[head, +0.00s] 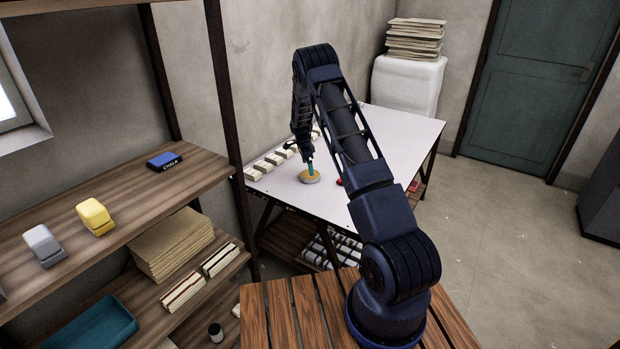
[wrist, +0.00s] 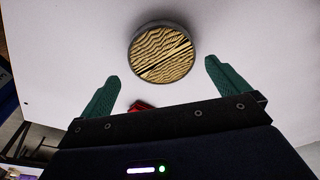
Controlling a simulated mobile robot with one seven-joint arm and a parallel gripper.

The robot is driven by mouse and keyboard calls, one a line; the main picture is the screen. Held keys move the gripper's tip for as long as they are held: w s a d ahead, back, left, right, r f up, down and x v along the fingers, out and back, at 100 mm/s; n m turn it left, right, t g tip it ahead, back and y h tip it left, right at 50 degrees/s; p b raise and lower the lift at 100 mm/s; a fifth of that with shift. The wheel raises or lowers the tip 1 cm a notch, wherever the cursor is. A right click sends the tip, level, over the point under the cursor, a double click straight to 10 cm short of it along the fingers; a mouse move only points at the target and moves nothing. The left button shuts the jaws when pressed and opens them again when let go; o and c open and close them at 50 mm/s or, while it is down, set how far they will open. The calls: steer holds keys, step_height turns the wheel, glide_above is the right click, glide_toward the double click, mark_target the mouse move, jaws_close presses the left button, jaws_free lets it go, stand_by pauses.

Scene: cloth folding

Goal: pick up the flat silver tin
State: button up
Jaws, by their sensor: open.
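A flat round tin (head: 310,179) lies on the white table, with a silver-grey rim and a ribbed yellow-gold top. In the wrist view the tin (wrist: 162,53) shows whole, with a dark slanting line across its top. My gripper (head: 310,166) is over the tin in the head view, pointing down. In the wrist view my gripper (wrist: 162,71) is open, its two green fingers apart and nothing between them gripped. The tin lies ahead of the fingertips, roughly centred between them. The height of the fingertips above the table is hard to tell.
A small red object (wrist: 142,106) lies close to the tin, partly hidden by my gripper. Several pale blocks (head: 265,165) line the back left edge of the white table (head: 405,128). A wooden shelf (head: 120,200) stands at the left. The table's right part is clear.

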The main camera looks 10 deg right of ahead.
steer(key=shift+w+d+f, duration=0.1)
steer(key=shift+d+f, duration=0.1)
steer(key=shift+f, duration=0.65)
steer(key=shift+w+d+f, duration=0.1)
steer(key=shift+d+f, duration=0.1)
steer(key=shift+f, duration=0.7)
steer(key=shift+d+f, duration=0.2)
steer(key=shift+f, duration=0.65)
steer(key=shift+c, duration=0.2)
